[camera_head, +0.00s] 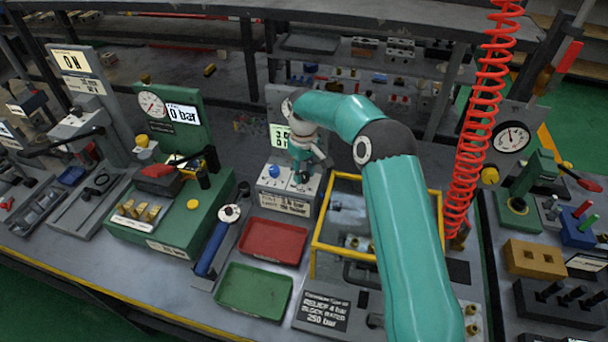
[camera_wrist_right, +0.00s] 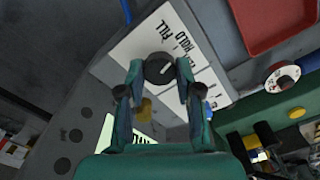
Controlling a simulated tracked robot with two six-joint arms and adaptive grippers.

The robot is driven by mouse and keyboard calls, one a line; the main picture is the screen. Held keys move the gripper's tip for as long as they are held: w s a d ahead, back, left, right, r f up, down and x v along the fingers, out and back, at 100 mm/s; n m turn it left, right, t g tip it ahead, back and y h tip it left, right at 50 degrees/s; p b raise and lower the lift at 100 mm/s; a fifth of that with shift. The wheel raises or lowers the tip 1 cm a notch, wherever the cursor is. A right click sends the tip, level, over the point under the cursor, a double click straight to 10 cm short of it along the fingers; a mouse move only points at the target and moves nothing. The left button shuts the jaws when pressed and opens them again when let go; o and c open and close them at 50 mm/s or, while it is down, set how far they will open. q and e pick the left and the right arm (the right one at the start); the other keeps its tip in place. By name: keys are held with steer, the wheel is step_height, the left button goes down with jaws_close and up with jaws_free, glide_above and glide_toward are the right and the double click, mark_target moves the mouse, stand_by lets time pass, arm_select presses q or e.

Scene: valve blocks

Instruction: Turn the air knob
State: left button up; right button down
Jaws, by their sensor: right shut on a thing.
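The air knob (camera_wrist_right: 160,68) is a round black knob with a white pointer line on a white label plate (camera_wrist_right: 142,45) in the right wrist view. Words on the plate read FILL and HOLD. My right gripper (camera_wrist_right: 160,72) has its two fingers closed on the knob, one at each side. In the head view my teal right arm reaches over to the small grey control box (camera_head: 290,200), and the right gripper (camera_head: 302,176) points down at its top. My left gripper is not in view.
A blue button (camera_head: 273,171) sits beside the gripper on the box. A red tray (camera_head: 273,241) and a green tray (camera_head: 254,289) lie in front. A yellow frame (camera_head: 320,247) stands to the right, near a hanging red coiled hose (camera_head: 478,130). A green gauge unit (camera_head: 172,205) stands left.

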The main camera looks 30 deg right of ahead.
mark_target(304, 174)
steer(key=shift+m+b, duration=0.35)
steer(key=shift+m, duration=1.05)
steer(key=shift+r, duration=0.1)
steer(key=c, duration=0.8)
jaws_free()
steer(key=shift+o, duration=0.2)
step_height(304, 174, up, 12)
steer(key=shift+f, duration=0.2)
